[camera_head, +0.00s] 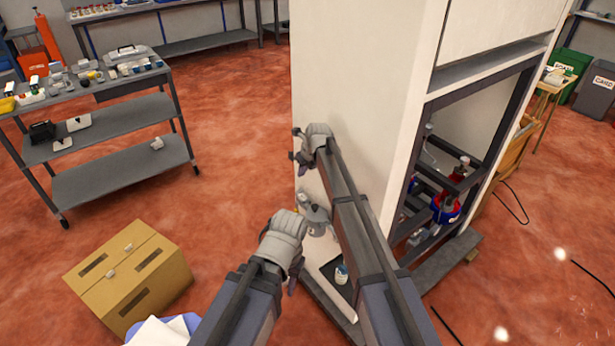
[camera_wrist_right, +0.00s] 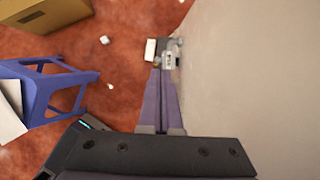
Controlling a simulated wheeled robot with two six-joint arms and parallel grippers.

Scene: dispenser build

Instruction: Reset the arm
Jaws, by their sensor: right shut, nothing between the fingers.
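My right arm reaches up the middle of the head view, and my right gripper (camera_head: 301,168) hangs by the left face of the white cabinet (camera_head: 350,80). In the right wrist view its two purple-grey fingers (camera_wrist_right: 164,75) are together with nothing between them. A small white and grey item shows past the fingertips, and I cannot tell if it is near them. My left gripper (camera_head: 293,284) is partly hidden below its grey wrist, left of my right arm, and its jaws are not clear.
A cardboard box (camera_head: 125,280) sits on the floor at left, beside a blue stool (camera_wrist_right: 40,90). A grey shelf cart (camera_head: 115,115) stands behind. A grey device (camera_head: 317,218) is low by the cabinet. The cabinet wall is close on the right of my right gripper.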

